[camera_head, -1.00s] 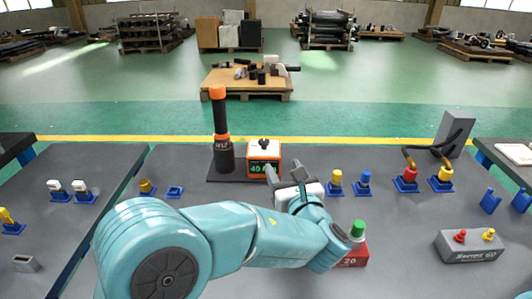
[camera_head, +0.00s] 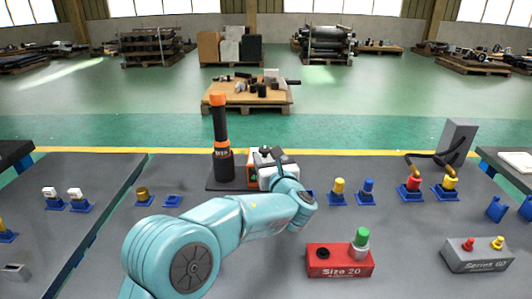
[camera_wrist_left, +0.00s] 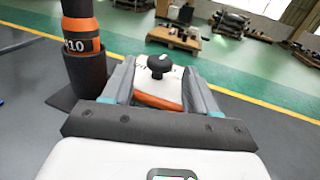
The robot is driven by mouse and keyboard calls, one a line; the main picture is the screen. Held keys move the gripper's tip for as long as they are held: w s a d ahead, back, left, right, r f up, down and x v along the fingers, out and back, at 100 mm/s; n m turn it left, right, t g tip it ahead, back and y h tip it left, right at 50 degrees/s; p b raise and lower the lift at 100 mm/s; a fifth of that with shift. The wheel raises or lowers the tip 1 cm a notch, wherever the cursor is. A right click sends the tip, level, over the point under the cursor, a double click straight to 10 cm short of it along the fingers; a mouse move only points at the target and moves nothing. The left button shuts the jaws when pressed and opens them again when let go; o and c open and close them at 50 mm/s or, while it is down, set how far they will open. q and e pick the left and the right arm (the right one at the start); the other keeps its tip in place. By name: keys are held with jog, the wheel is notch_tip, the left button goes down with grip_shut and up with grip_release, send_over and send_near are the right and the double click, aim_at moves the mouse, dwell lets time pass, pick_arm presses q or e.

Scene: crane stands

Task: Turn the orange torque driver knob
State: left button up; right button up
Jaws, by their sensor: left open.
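The orange torque driver box (camera_head: 252,168) stands on the dark mat at the middle back of the table, largely hidden by my left gripper in the head view. Its black knob (camera_wrist_left: 160,66) sits on the pale top face in the left wrist view, above an orange front edge. My left gripper (camera_head: 268,158) is at the box. In the left wrist view its two grey fingers are apart, one on each side of the knob, with visible gaps. I cannot tell the exact height of the fingertips against the knob. My right gripper is not in view.
A tall black and orange driver (camera_head: 220,135) stands upright in its holder just left of the box. A red Size 20 block (camera_head: 340,262) with a green-topped piece lies front right. Yellow and blue plugs (camera_head: 339,190) stand to the right. A grey Series 60 block (camera_head: 477,256) is further right.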

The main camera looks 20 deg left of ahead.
aim_at(264, 154)
pick_arm(q)
jog(key=shift+x, duration=1.4)
jog(key=c, duration=1)
jog(key=m+t+h+b, duration=0.1)
jog(key=b, duration=0.1)
jog(key=m+h+b, duration=0.1)
jog(key=h+b, duration=0.1)
jog(key=b, duration=0.1)
jog(key=shift+a+f+t+b, duration=0.25)
jog(key=shift+f+t+b, duration=0.05)
jog(key=shift+t, duration=0.1)
jog(key=shift+r+m+h+b, duration=0.2)
jog(key=shift+m+h+b, duration=0.4)
jog(key=shift+h, duration=0.2)
jog(key=shift+r+t, duration=0.15)
jog(key=shift+t, duration=0.15)
